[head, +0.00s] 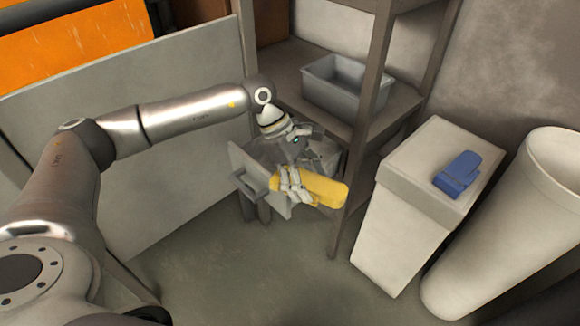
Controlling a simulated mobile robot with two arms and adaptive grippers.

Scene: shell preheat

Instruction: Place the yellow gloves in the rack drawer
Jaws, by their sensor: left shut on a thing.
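My left gripper (291,184) is shut on the yellow gloves (325,190), which stick out to the right of its fingers. The gloves are held in front of the rack drawer (262,181), at its right side in the picture. The drawer is pulled out from under the rack's shelf, and its grey front with a dark handle shows. My left wrist covers much of the drawer, so its inside is mostly hidden. I cannot tell whether the gloves touch the drawer. My right gripper is not in view.
The rack (362,110) has an upright post just right of the gloves. A grey bin (345,88) stands on its shelf. To the right are a pale box (410,205) with a blue item (458,175) on top and a white cylinder (510,225). A grey panel (130,130) stands left. Floor in front is clear.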

